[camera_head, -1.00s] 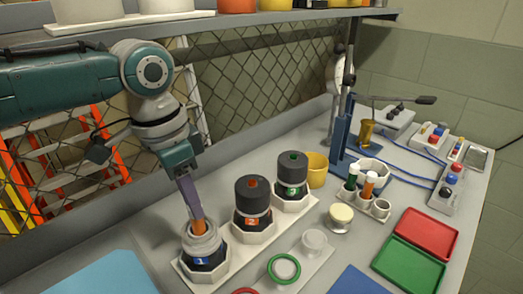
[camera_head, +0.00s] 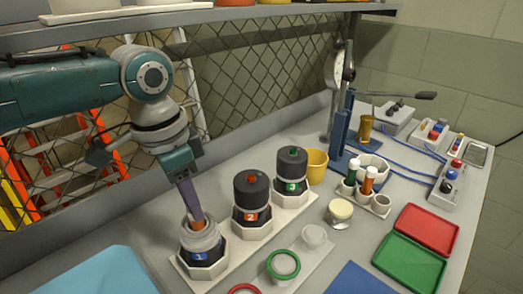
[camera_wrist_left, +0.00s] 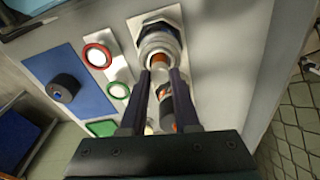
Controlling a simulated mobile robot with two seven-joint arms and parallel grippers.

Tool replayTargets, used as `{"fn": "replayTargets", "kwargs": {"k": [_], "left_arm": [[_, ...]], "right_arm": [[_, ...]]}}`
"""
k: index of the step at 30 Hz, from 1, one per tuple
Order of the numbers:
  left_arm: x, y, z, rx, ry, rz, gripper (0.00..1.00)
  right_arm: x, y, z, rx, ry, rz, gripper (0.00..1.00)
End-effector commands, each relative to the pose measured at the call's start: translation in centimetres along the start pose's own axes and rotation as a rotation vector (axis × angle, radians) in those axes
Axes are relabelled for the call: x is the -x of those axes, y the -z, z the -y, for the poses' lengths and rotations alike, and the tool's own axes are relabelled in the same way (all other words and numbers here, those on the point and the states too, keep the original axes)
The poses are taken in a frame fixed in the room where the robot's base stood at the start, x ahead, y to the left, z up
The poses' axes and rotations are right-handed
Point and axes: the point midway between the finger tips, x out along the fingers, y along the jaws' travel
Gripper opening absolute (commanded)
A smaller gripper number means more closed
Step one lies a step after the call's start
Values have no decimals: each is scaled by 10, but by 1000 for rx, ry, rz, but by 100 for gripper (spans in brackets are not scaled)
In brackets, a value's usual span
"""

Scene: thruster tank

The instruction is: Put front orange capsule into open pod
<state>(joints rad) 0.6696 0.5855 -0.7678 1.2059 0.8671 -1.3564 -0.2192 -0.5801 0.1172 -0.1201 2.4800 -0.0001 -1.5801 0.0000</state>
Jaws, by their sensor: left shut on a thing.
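The open pod (camera_head: 203,260), dark with a blue label 1 and a grey ring collar, stands at the near end of a white tray. My left gripper (camera_head: 194,217) points down at its mouth and is shut on the orange capsule (camera_head: 197,225). The capsule's lower part is hidden inside the collar. In the left wrist view the gripper (camera_wrist_left: 162,76) has its fingers on either side of the capsule (camera_wrist_left: 158,62), which meets the mouth of the pod (camera_wrist_left: 159,38). I cannot tell how deep it sits. My right gripper is not in view.
Two pods with dark lids, labelled 2 (camera_head: 252,203) and 3 (camera_head: 291,177), stand behind on the same tray. A rack (camera_head: 364,197) holds tubes to the right. Red (camera_head: 427,228) and green (camera_head: 409,262) trays lie at right. A shelf (camera_head: 230,15) runs above my arm.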

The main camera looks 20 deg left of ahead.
Motion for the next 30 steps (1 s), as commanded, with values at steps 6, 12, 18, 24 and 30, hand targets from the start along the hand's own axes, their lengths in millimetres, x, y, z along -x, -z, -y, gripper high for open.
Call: {"fn": "replayTargets", "kwargs": {"k": [6, 12, 18, 24, 30], "left_arm": [[0, 0, 0, 0, 0, 0, 50], [0, 0, 0, 0, 0, 0, 65], [2, 0, 0, 0, 1, -1, 65], [28, 0, 1, -2, 4, -3, 65], [69, 1, 1, -2, 3, -4, 65]], "right_arm": [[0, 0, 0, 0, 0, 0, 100], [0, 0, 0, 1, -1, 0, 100], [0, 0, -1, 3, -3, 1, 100], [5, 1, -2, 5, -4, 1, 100], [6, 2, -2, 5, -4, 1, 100]]}}
